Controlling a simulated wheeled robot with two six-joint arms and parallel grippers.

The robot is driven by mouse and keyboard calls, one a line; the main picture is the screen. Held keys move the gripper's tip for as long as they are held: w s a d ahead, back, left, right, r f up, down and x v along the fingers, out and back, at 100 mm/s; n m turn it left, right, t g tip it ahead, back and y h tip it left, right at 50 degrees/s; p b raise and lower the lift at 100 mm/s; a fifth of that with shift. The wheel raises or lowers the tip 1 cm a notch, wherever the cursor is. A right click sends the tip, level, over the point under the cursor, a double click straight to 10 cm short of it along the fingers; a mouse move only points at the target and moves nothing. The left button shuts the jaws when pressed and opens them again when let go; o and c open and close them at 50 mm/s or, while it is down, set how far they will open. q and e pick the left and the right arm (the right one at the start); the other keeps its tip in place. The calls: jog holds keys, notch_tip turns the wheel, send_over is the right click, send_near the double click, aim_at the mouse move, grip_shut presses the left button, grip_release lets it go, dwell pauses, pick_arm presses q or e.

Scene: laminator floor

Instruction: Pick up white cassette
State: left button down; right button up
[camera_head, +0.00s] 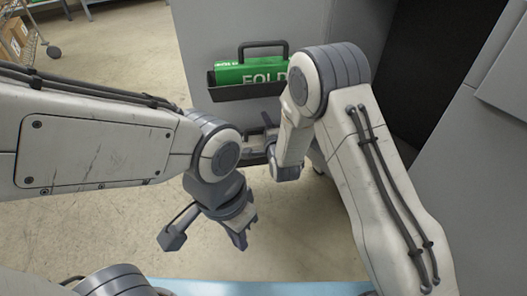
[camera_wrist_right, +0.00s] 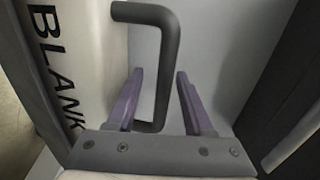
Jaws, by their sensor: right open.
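The white cassette (camera_wrist_right: 82,62), lettered BLANK, fills the left of the right wrist view. Its dark bar handle (camera_wrist_right: 165,70) stands out from it. My right gripper (camera_wrist_right: 159,72) is open, and the lower part of the handle shows between its two fingers; I cannot tell whether they touch it. In the head view the white cassette cannot be made out, and my right wrist and arm cover the area below the green holder. My left gripper (camera_head: 242,232) hangs pointing down over the bare floor, with nothing seen in it; its finger gap is unclear.
A green cassette (camera_head: 236,73) lettered FOLD, with a dark handle, sits in a dark holder (camera_head: 238,94) on the grey machine panel (camera_head: 205,45). Grey walls and a dark opening (camera_head: 437,60) are at the right. Floor on the left is open; a wire rack (camera_head: 30,45) stands far left.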

jog(key=shift+w, duration=0.1)
jog(key=shift+c, duration=0.4)
grip_shut()
dwell(1.0)
